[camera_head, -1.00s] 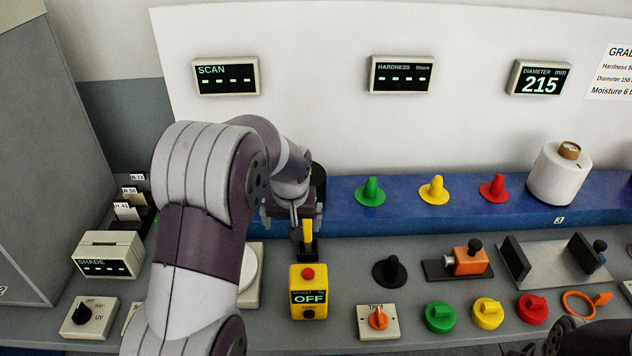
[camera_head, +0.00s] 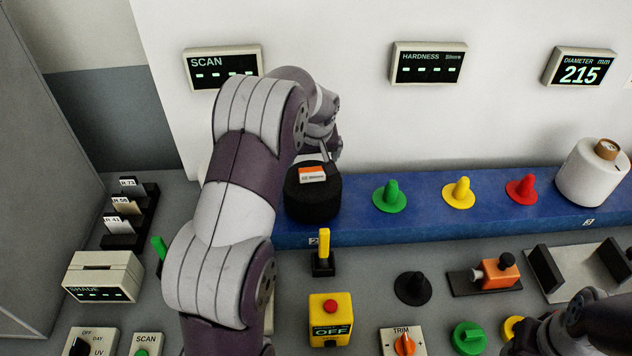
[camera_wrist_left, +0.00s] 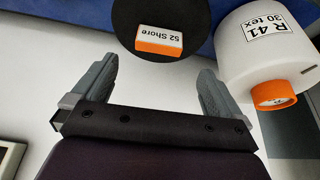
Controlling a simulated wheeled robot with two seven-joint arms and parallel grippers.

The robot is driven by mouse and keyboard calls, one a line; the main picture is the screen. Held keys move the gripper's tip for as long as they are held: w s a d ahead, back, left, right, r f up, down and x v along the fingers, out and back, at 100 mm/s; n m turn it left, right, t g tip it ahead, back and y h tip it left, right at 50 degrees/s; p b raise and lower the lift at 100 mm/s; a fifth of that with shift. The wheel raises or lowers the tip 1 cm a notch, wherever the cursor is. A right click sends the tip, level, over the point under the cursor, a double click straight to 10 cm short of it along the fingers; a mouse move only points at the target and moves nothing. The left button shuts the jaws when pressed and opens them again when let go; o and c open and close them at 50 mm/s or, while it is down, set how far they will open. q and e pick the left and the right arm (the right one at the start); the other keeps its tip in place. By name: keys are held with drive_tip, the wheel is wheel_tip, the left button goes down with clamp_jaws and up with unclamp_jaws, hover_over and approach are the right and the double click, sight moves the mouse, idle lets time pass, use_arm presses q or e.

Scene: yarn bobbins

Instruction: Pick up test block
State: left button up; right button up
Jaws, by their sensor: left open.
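The test block appears to be a small orange block with a white label reading 52 Shore (camera_head: 312,174). It lies on a round black stand (camera_head: 313,198) on the blue shelf. It also shows in the left wrist view (camera_wrist_left: 159,41), beyond and between my fingertips. My left gripper (camera_wrist_left: 160,72) is open and empty, its two grey fingers apart, with a visible gap to the block. In the head view the left gripper (camera_head: 325,150) is behind and above the block, its fingers partly hidden. My right gripper is not clearly visible; only part of that arm shows at lower right.
A white bobbin labelled R 41 (camera_wrist_left: 262,55) is beside the black stand in the wrist view. Green (camera_head: 389,196), yellow (camera_head: 458,193) and red (camera_head: 521,189) pegs stand along the shelf to the right. A yellow-handled tool (camera_head: 323,250) stands in front.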

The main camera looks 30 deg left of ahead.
sight(312, 168)
use_arm(q)
drive_tip(key=p+x, duration=0.3)
drive_tip(key=x, duration=0.5)
drive_tip(key=shift+w+d, duration=0.1)
drive_tip(key=shift+d, duration=0.1)
drive_tip(key=shift+a+f, duration=0.2)
drive_tip(key=shift+d, duration=0.15)
drive_tip(key=c, duration=1)
clamp_jaws()
drive_tip(key=shift+r, duration=0.1)
